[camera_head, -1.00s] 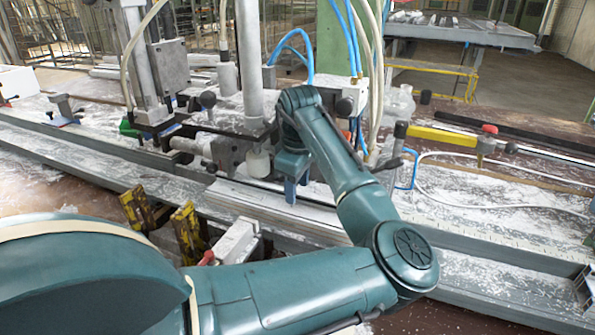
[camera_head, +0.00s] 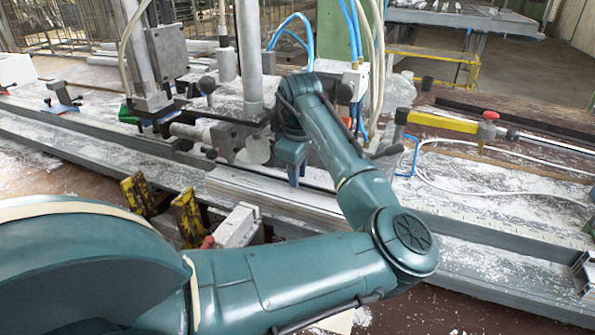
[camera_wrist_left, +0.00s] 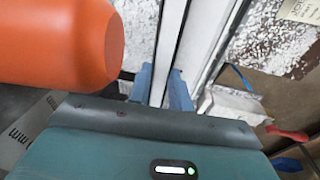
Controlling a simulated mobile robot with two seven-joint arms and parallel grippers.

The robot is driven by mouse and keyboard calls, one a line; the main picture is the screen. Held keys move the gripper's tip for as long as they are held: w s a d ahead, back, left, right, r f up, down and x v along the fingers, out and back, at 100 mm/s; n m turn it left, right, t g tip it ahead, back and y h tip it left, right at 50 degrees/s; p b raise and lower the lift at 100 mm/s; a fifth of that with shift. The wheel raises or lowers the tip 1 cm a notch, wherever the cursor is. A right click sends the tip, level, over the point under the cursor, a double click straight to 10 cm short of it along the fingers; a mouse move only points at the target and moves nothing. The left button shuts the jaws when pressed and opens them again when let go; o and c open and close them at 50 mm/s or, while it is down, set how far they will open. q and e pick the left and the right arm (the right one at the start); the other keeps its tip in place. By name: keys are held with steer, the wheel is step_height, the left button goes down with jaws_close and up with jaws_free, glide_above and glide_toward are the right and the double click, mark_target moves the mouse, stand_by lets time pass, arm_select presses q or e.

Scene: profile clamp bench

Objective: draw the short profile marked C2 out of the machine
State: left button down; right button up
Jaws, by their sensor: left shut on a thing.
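My left gripper (camera_head: 292,180) reaches down beside the machine's clamp head (camera_head: 228,140). In the left wrist view its two blue fingers (camera_wrist_left: 161,92) stand on either side of a narrow pale profile (camera_wrist_left: 170,45) with a dark line along it, and they are shut on it. In the head view the pale profile (camera_head: 270,197) lies lengthwise along the bench under the gripper; part of it is hidden by my arm. No C2 mark can be read. My right gripper is not in view.
An orange cylinder (camera_wrist_left: 60,42) is close beside the left fingers in the wrist view. Yellow clamps (camera_head: 186,217) stand in front of the machine. Hoses (camera_head: 375,70) hang behind my arm. A yellow-handled bar (camera_head: 442,122) lies at the right. The rail at right is mostly clear.

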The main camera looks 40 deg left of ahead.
mark_target(299, 193)
arm_select(q)
steer(key=c, duration=1.2)
jaws_free()
step_height(299, 193, up, 13)
steer(key=s+d, duration=0.1)
steer(key=shift+s+d, duration=0.25)
steer(key=shift+d, duration=0.1)
